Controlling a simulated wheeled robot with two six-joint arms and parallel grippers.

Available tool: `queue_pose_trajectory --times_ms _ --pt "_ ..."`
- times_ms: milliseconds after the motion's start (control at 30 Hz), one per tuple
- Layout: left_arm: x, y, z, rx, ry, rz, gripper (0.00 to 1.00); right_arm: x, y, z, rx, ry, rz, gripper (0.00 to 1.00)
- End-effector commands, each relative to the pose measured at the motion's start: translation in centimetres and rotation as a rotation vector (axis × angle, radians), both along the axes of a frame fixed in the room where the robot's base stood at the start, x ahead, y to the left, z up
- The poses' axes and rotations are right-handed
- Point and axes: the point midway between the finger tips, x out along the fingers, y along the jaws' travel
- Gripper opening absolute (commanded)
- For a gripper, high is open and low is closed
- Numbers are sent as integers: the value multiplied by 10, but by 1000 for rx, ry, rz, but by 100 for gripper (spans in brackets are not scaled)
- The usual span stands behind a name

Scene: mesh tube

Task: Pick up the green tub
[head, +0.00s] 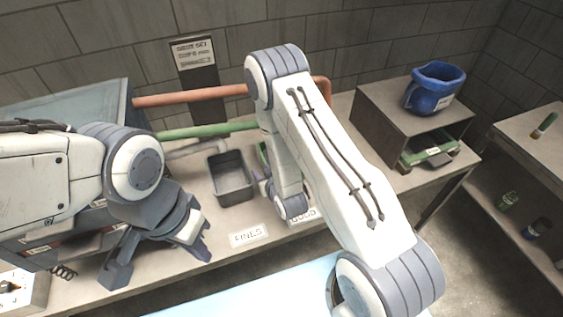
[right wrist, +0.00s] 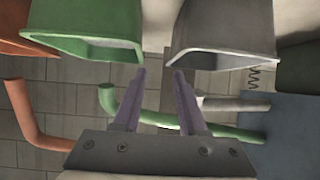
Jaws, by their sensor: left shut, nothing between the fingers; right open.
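The green tub (right wrist: 95,30) shows at the upper left of the right wrist view, its open rim facing the camera. In the head view only a thin strip of the green tub (head: 262,154) shows; my right arm hides the rest. My right gripper (right wrist: 160,72) is open and empty, its fingertips near the gap between the green tub and a grey tub (right wrist: 225,35). I cannot tell whether a finger touches either rim. In the head view the right gripper (head: 272,190) is mostly hidden behind the arm. My left gripper (head: 160,262) is shut and empty over the bench's front left.
The grey tub (head: 233,188) stands on the bench behind the FINES label (head: 248,235). An orange tub (right wrist: 20,35) lies beyond the green one. Orange (head: 190,96) and green (head: 205,131) pipes run behind. A blue jug (head: 434,90) stands on a box shelf at right.

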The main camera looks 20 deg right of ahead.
Motion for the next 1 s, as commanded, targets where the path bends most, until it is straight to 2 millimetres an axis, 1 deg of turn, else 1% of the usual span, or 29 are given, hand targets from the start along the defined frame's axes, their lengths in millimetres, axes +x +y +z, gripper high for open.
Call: queue_pose_trajectory --times_ms 33,100,200,267,500,600,767,900,1000 --pt "0 0 4 0 0 0 0 -5 -10 -6 2 -26 -19 41" --pt "0 0 5 0 0 0 0 -8 -19 -8 4 -69 -37 41" --pt "0 0 7 0 0 0 0 -10 -26 -10 7 -109 -51 41" --pt "0 0 8 0 0 0 0 -8 -28 -11 8 -122 -55 41" --pt "0 0 16 0 0 0 0 24 -27 -23 9 -130 -55 41" --pt "0 0 17 0 0 0 0 34 -27 -27 9 -129 -55 41" --pt "0 0 21 0 0 0 0 43 -27 -30 9 -128 -55 41" --pt "0 0 31 0 0 0 0 61 -30 -34 8 -130 -57 41" --pt "0 0 34 0 0 0 0 73 -31 -40 8 -129 -54 41"
